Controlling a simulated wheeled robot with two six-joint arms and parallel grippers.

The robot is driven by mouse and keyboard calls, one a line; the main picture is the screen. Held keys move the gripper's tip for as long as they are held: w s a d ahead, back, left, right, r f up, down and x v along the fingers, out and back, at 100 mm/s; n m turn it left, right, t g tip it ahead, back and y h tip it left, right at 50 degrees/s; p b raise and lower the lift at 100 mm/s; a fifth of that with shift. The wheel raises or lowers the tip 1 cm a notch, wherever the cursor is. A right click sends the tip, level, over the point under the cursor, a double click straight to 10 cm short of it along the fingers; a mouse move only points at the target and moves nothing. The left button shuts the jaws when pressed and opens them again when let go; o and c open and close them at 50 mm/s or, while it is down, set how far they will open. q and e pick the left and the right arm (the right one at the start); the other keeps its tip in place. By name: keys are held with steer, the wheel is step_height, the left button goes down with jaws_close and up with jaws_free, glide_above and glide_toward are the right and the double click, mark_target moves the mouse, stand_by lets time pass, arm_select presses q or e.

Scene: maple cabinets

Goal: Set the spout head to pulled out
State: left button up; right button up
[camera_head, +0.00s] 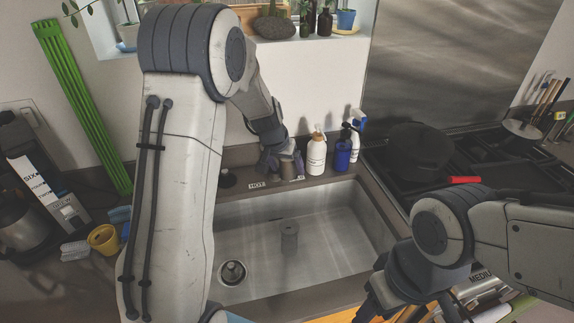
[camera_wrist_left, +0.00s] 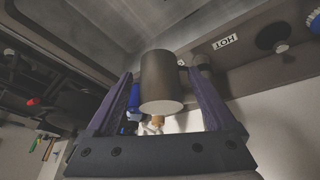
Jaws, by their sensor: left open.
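A dark grey-brown cylinder, which looks like the spout head (camera_wrist_left: 160,78), stands between the fingers of my left gripper (camera_wrist_left: 163,100) in the left wrist view. The purple fingers are open, with a gap visible on each side of it. In the head view my left gripper (camera_head: 283,163) is at the back rim of the sink, with the spout head (camera_head: 289,171) partly hidden by it. I cannot tell how far the head is from its base. My right gripper (camera_head: 392,306) is low at the bottom right, partly cut off, and its jaws are unclear.
A white bottle (camera_head: 316,155) and blue spray bottles (camera_head: 343,152) stand right of my left gripper. A stove with a dark pan (camera_head: 419,149) is further right. A yellow cup (camera_head: 103,239) is left.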

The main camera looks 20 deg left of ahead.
arm_select(q)
steer(key=shift+w+f, duration=0.15)
steer(key=shift+f, duration=0.2)
jaws_close()
step_height(320, 180, down, 7)
steer(key=s+b, duration=0.1)
steer(key=b, duration=0.6)
steer(key=shift+d+r, duration=0.2)
steer(key=shift+d, duration=0.15)
jaws_free()
steer(key=shift+r, duration=0.1)
